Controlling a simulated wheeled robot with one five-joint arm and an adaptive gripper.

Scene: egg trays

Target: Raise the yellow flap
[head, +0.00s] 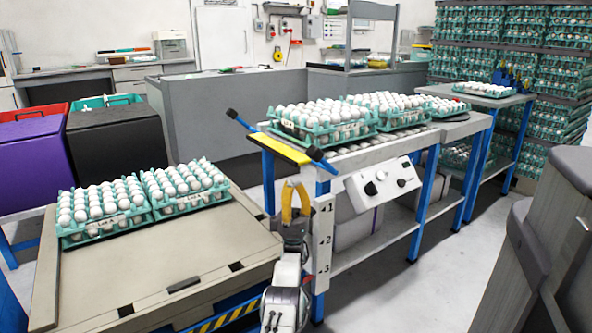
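The yellow flap (280,148) is a flat yellow strip with a dark edge. It lies at the near left end of the roller table, sloping down to the right between two blue-and-black end pieces. My gripper (295,184) has yellow fingers pointing up. It appears in the picture just below the flap's right part, with a gap showing between the fingers and nothing held. It looks apart from the flap, but the depth between them is hard to judge.
Egg trays stand on the roller table (345,160) behind the flap. Two more trays (105,228) sit on the beige table (150,265) at left. A white post with numbers (323,240) and a control box (382,183) are right of my gripper.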

